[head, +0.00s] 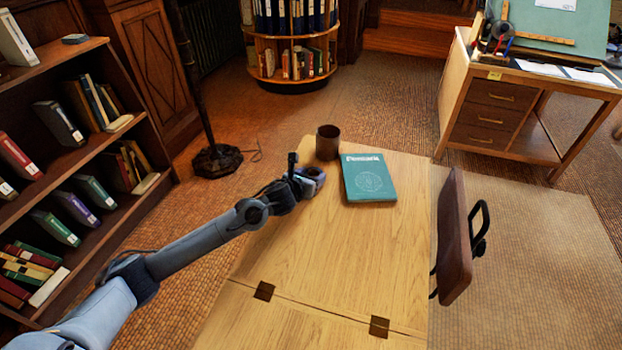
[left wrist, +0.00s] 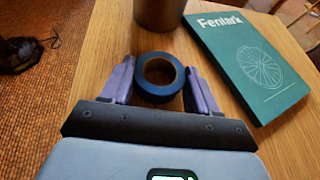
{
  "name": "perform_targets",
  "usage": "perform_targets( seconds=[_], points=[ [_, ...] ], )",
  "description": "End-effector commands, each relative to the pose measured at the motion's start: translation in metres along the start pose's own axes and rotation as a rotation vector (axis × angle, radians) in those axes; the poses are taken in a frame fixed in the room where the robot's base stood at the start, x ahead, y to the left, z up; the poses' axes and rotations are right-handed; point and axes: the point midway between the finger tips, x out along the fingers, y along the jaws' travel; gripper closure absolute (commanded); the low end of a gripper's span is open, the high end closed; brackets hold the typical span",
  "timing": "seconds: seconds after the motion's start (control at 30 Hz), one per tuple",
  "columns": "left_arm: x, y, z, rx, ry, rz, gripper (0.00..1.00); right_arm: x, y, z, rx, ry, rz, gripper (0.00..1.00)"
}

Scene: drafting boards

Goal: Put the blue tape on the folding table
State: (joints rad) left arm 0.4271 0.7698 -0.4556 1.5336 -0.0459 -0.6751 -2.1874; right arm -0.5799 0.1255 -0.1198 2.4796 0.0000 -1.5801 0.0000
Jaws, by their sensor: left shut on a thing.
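The blue tape (left wrist: 139,83) is a dark blue roll with a brown core, seen between the two purple fingers of my left gripper (left wrist: 160,84) in the left wrist view. My left gripper is shut on it. In the head view, my left gripper (head: 312,178) is over the far left part of the wooden folding table (head: 330,250), and a small part of the roll shows there. I cannot tell if the roll touches the tabletop. The table also shows in the left wrist view (left wrist: 95,70). My right gripper is not in view.
A brown cup (head: 328,142) stands just beyond my left gripper, and a teal book (head: 368,178) lies to its right. A brown chair (head: 455,240) stands at the table's right edge. A bookshelf (head: 75,150) is at the left. The table's near half is clear.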

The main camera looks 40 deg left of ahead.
Motion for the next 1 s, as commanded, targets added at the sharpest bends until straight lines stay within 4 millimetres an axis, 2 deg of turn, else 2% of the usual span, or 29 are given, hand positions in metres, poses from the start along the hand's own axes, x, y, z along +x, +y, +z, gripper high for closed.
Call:
perform_targets(
  seconds=[0.37, 0.4, 0.57, 0.87, 1.0],
  points=[
    [0.0013, 0.0005, -0.0021, 0.001, -0.001, 0.001, 0.69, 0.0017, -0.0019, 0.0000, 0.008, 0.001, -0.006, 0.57],
    [0.0014, 0.0005, -0.0025, 0.001, -0.001, 0.001, 0.39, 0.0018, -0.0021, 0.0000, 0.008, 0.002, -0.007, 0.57],
    [0.0011, 0.0005, -0.0018, 0.000, -0.001, 0.001, 0.15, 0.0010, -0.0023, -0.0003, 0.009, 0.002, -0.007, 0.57],
    [0.0006, 0.0003, -0.0007, 0.000, -0.001, 0.001, 0.15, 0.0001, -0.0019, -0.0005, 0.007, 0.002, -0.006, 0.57],
    [-0.0058, 0.0010, 0.0024, 0.002, -0.001, 0.001, 0.15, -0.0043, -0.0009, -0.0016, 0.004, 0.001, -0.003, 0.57]
  ],
)
